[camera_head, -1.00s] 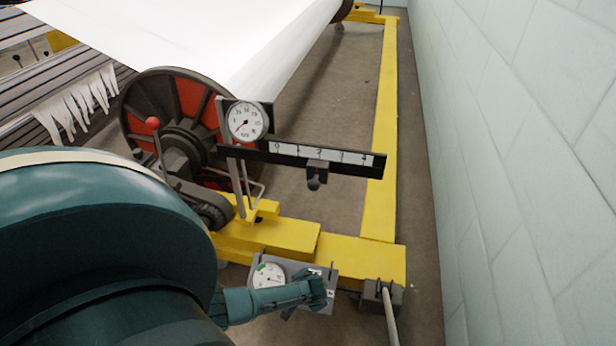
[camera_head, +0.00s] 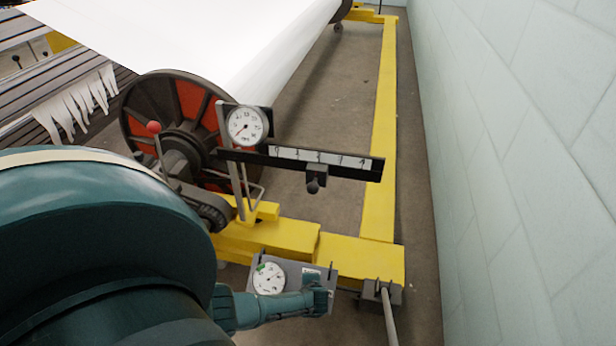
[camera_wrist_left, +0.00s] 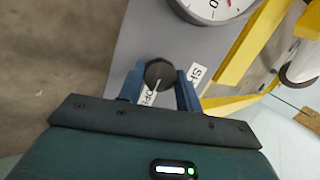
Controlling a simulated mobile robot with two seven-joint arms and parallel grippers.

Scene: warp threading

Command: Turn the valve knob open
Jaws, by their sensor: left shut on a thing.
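The valve knob (camera_wrist_left: 159,73) is a dark round knob with a pale pointer line, on a grey panel (camera_wrist_left: 135,45) in the left wrist view. Labels beside it read in part "OPE" and "SH". My left gripper (camera_wrist_left: 160,80) has its two blue fingers on either side of the knob and is shut on it. In the head view my left gripper (camera_head: 318,298) is at the right side of the grey panel (camera_head: 290,262) and hides the knob. A white gauge (camera_head: 268,279) with a green mark sits on the panel. My right gripper is not in view.
The panel is by a yellow frame (camera_head: 360,259). Above it are a dial (camera_head: 246,125) and a black scale bar (camera_head: 350,166). A red-and-black wheel (camera_head: 140,95) stands behind. A pale wall (camera_head: 520,150) is at the right; grey floor lies between.

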